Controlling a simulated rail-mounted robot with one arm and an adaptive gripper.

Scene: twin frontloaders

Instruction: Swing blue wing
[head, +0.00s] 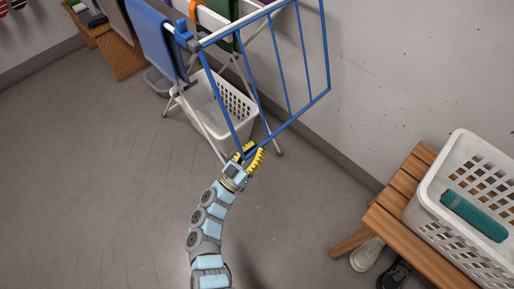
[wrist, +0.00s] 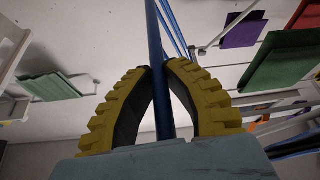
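The blue wing (head: 289,117) is a barred blue frame on the side of a white drying rack. In the head view it sticks out to the right and slants down to a near lower corner. My gripper (head: 250,156) is at that corner, its yellow ribbed fingers on either side of the blue tube. In the wrist view the blue tube (wrist: 154,35) runs between the fingers, and both fingertips of my gripper (wrist: 158,67) close against it. The exact contact inside the fingers is partly hidden.
The rack (head: 217,138) holds a blue towel (head: 155,40); a white laundry basket (head: 232,103) stands under it. A wooden bench (head: 385,222) with another white basket (head: 431,188) is at right, shoes below. A wall (head: 400,70) rises behind the wing. Floor at left is clear.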

